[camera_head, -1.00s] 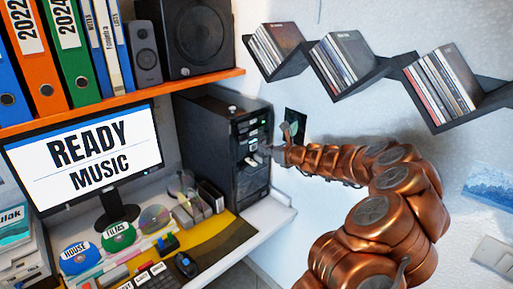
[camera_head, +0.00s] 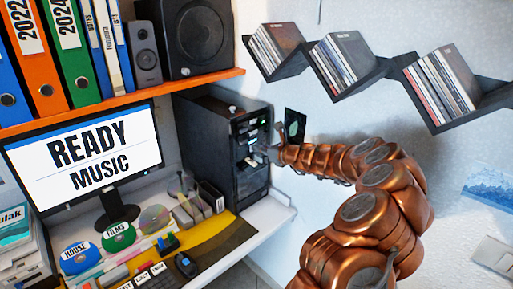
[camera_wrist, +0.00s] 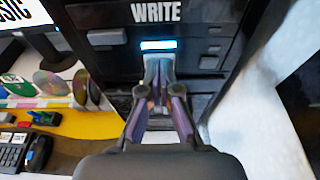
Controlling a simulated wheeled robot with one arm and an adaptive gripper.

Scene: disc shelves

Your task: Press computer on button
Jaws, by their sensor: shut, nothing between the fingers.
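The black computer tower (camera_head: 218,148) stands at the right end of the desk, its front facing right. In the wrist view its front panel (camera_wrist: 215,42) fills the top, with a "WRITE" label (camera_wrist: 156,12) and a lit blue-white bar (camera_wrist: 158,45) below it. My gripper (camera_head: 273,153) is at the tower's front, around mid-height. In the wrist view my gripper (camera_wrist: 158,65) is shut and empty, its fingertips just below the lit bar. I cannot tell whether they touch the panel. No on button can be clearly made out.
The monitor (camera_head: 85,158) reads "READY MUSIC". Discs, a keyboard (camera_head: 150,280) and a mouse (camera_head: 186,264) lie on the desk. Zigzag shelves (camera_head: 390,72) with disc cases hang above my arm. A dark square with a green disc (camera_head: 294,125) is on the wall behind my gripper.

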